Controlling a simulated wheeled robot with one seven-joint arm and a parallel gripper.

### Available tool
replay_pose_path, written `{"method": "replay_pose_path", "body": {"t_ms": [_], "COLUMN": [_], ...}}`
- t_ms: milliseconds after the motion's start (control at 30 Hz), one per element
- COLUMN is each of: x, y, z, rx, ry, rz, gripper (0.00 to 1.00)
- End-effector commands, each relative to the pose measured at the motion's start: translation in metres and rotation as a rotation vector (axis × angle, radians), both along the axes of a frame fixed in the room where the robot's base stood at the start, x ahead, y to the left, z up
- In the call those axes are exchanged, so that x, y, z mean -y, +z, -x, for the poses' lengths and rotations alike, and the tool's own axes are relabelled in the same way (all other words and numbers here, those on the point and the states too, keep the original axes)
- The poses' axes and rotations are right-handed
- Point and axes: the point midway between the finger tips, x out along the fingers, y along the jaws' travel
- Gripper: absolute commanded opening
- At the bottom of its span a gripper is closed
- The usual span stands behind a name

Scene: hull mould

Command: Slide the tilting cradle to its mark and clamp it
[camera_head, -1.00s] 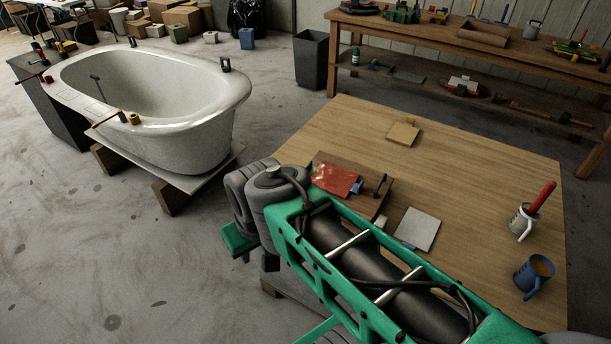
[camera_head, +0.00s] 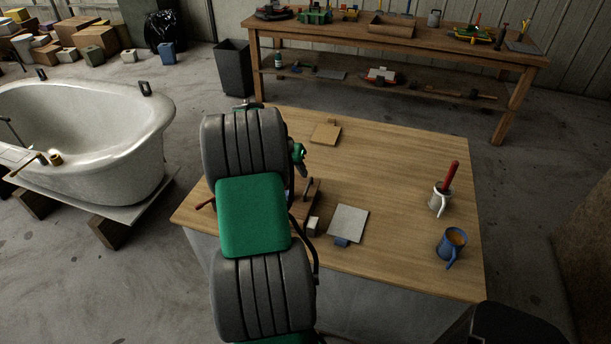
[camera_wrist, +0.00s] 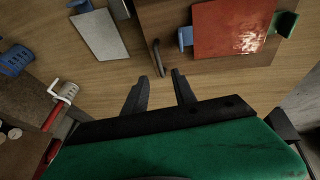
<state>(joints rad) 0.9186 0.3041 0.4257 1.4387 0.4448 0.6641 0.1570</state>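In the wrist view a dark brown board (camera_wrist: 205,72) lies on the light wooden table, with a glossy red panel (camera_wrist: 232,30) on it. A blue piece (camera_wrist: 185,38) is at the panel's left edge and a green piece (camera_wrist: 285,23) at its right. I cannot tell which part is the tilting cradle. A dark upright lever (camera_wrist: 158,58) stands at the board's left edge. My gripper (camera_wrist: 160,88) is open and empty, its fingertips just short of the lever in the picture. In the head view my arm hides most of the board; the lever (camera_head: 308,187) shows. No mark is clearly visible.
On the table (camera_head: 390,160) are a pale plate (camera_head: 348,221), a tan square (camera_head: 326,134), a white cup (camera_head: 440,200) with a red handle in it and a blue mug (camera_head: 451,245). A bathtub (camera_head: 90,130) stands left; a workbench (camera_head: 390,35) stands behind.

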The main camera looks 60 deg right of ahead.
Motion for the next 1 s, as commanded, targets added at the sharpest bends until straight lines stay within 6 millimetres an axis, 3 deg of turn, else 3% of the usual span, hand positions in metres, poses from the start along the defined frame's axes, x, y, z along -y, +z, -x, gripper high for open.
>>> {"method": "replay_pose_path", "body": {"t_ms": [100,500,800,1000], "x": [0.011,0.036,0.038,0.038], "y": [-0.011,-0.069,-0.073,-0.073], "z": [0.010,0.017,0.017,0.017], "rx": [-0.005,-0.004,-0.001,-0.001], "ry": [-0.027,-0.022,-0.021,-0.021], "rz": [0.005,0.004,0.005,0.005], "gripper": [0.32,0.32,0.32,0.15]}}
